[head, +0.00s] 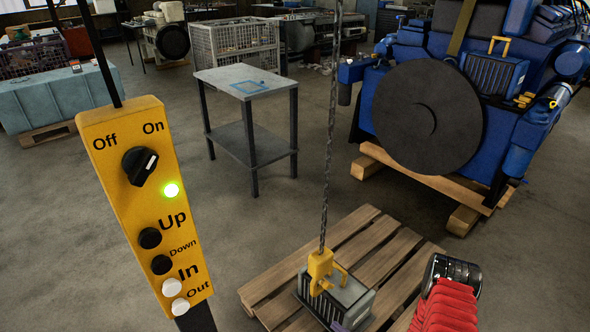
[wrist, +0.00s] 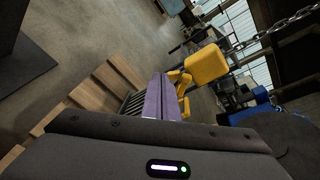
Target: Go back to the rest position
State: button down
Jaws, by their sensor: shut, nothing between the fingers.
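My gripper (wrist: 163,82) shows in the wrist view as two purple fingers pressed together, with nothing between them. In the head view only a small purple part (head: 337,325) shows at the bottom edge, close to the front of a grey finned block. That block (head: 350,302) sits on the wooden pallet and has a yellow handle. A yellow hoist hook (head: 320,268) hangs on a chain at the handle; whether it is engaged I cannot tell. The hook (wrist: 206,64) appears just beyond my fingers in the wrist view. My red-sleeved arm enters at lower right.
A yellow control panel (head: 150,205) stands at left, its green light lit. The pallet (head: 262,285) lies below the hoist chain (head: 331,140). A blue engine (head: 395,80) stands behind right. A grey side table (head: 240,78) stands mid-floor. Open floor lies between.

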jog(key=s+a+r+n+g+y, duration=0.2)
jog(key=s+a+r+n+g, duration=0.2)
jog(key=s+r+g, duration=0.45)
jog(key=s+a+r+n+g+y, duration=0.1)
jog(key=s+a+r+n+g, duration=0.3)
jog(key=r, duration=0.7)
jog(key=s+d+r+n+h, duration=0.3)
jog(key=d+r+n+h, duration=0.15)
jog(key=r, duration=0.55)
jog(key=s+d+r+n+h, duration=0.35)
jog(key=d+r+h, duration=0.2)
jog(key=r, duration=0.45)
notch_tip(320, 180, up, 14)
jog(key=s+a+n+t+h, duration=0.1)
jog(key=n+t+h, duration=0.1)
jog(key=t, duration=0.3)
jog(key=shift+s+a+r+n+t, duration=0.25)
jog(key=shift+s+n+t, duration=0.15)
jog(key=shift+n, duration=0.4)
